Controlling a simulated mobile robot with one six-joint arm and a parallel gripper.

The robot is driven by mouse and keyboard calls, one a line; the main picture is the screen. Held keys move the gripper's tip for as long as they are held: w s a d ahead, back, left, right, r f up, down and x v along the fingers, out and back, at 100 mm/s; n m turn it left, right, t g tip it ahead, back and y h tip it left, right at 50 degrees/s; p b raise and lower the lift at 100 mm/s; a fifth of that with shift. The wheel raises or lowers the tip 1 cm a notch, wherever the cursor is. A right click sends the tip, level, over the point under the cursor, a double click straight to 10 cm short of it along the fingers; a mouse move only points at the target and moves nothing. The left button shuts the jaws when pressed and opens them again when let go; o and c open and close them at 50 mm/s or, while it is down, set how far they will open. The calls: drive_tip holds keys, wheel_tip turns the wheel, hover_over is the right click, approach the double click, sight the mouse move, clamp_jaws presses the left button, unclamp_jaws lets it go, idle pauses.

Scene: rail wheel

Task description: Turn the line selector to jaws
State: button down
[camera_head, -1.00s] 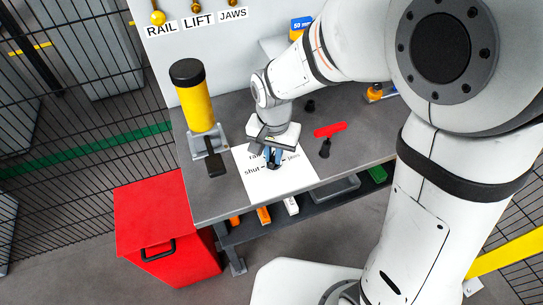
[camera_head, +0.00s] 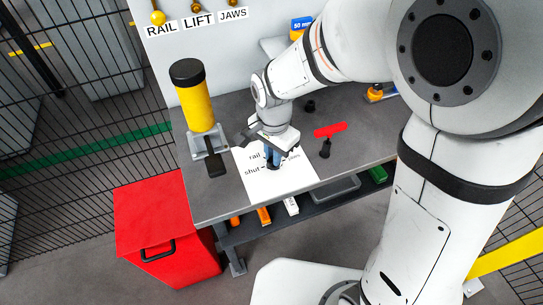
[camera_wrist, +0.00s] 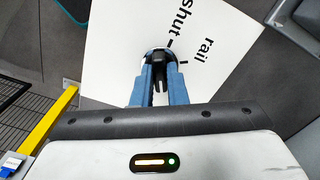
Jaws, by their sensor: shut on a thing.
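The line selector is a small dark knob (camera_wrist: 158,60) on a white plate (camera_head: 295,180) lying on the grey bench top. The words "rail" and "shut" show on the plate in both current views; the "jaws" word is partly covered by my gripper in the head view. My gripper (camera_head: 272,160), with blue fingers, points down over the plate. In the wrist view its fingers (camera_wrist: 157,78) are shut on the knob, one on each side. Short tick marks show beside the knob near "shut" and "rail". I cannot tell which mark the knob points to.
A yellow cylinder with a black cap (camera_head: 197,105) stands left of the plate. A red-handled valve (camera_head: 330,131) stands close on the right. A red cabinet (camera_head: 165,235) is at the bench's left front. Labels RAIL, LIFT and JAWS mark the back panel.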

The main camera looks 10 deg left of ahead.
drive_tip(key=m, duration=0.4)
drive_tip(key=shift+s+f+m, duration=0.1)
drive_tip(key=shift+m, duration=0.2)
drive_tip(key=shift+m, duration=0.5)
drive_tip(key=c, duration=1.3)
unclamp_jaws()
drive_tip(key=shift+r+p, duration=2.55)
drive_tip(key=shift+r, duration=1.1)
